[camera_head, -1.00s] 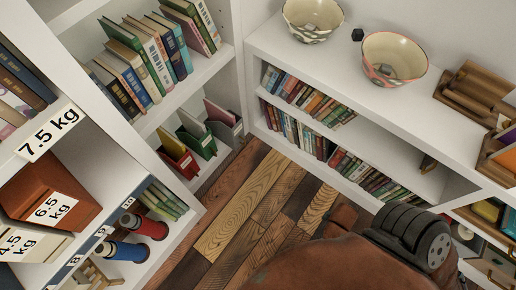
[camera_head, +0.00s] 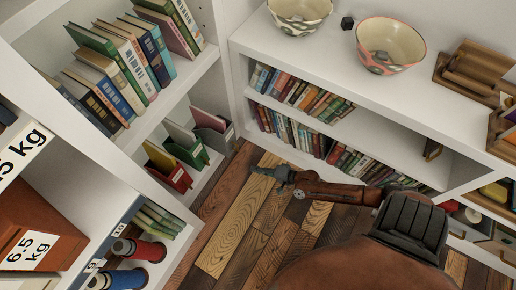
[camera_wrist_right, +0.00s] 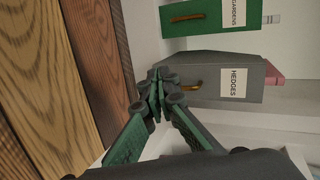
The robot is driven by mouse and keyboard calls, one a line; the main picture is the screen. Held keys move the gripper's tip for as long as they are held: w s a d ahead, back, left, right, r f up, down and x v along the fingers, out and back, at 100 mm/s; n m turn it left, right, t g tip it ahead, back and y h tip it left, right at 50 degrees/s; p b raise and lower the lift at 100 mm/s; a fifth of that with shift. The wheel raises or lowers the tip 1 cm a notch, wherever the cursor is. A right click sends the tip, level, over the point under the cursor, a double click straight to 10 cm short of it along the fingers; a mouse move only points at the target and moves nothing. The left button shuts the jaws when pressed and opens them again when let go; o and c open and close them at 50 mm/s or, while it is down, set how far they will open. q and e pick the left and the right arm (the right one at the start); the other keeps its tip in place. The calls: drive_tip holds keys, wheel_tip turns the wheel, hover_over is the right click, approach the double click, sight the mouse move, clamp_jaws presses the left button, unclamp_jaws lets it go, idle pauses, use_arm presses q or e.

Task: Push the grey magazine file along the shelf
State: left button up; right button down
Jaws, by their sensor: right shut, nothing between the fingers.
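The grey magazine file (camera_head: 215,138) stands at the right end of a row on the low shelf of the left bookcase. In the right wrist view the grey file (camera_wrist_right: 228,80) has a "HEDGES" label, with a pink item sticking out behind. My right gripper (camera_head: 262,171) is shut and empty, reaching left over the floor; in head view it appears apart from the file. In the wrist view its fingertips (camera_wrist_right: 160,80) overlap the file's near edge; I cannot tell whether they touch. My left gripper is not in view.
A green file (camera_head: 190,150) labelled "GARDENS" and a red file (camera_head: 175,175) stand left of the grey one. The bookcase (camera_head: 290,130) with rows of books and two bowls is behind and to the right. Wooden floor (camera_head: 235,225) lies open below.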

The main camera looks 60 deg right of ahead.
drive_tip(key=w+d+r+m+t+h, duration=0.2)
drive_tip(key=w+d, duration=0.2)
drive_tip(key=d, duration=0.2)
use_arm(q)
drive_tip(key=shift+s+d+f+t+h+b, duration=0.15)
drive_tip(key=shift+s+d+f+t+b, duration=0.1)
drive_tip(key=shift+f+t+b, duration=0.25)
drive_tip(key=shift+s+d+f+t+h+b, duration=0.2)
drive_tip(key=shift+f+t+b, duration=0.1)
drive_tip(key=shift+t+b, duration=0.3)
use_arm(e)
approach(231, 143)
drive_tip(key=w+f, duration=0.1)
drive_tip(key=f, duration=0.2)
drive_tip(key=shift+w+d, duration=0.15)
drive_tip(key=shift+w, duration=0.2)
drive_tip(key=shift+m, duration=0.3)
drive_tip(key=shift+w+a+r, duration=0.1)
drive_tip(key=shift+w+a, duration=0.1)
drive_tip(key=shift+w, duration=2)
drive_tip(key=shift+w+a, duration=0.2)
drive_tip(key=shift+w, duration=2)
drive_tip(key=shift+s, duration=0.1)
drive_tip(key=shift+s+d+p, duration=0.2)
drive_tip(key=shift+s+p, duration=0.2)
drive_tip(key=shift+s, duration=1.55)
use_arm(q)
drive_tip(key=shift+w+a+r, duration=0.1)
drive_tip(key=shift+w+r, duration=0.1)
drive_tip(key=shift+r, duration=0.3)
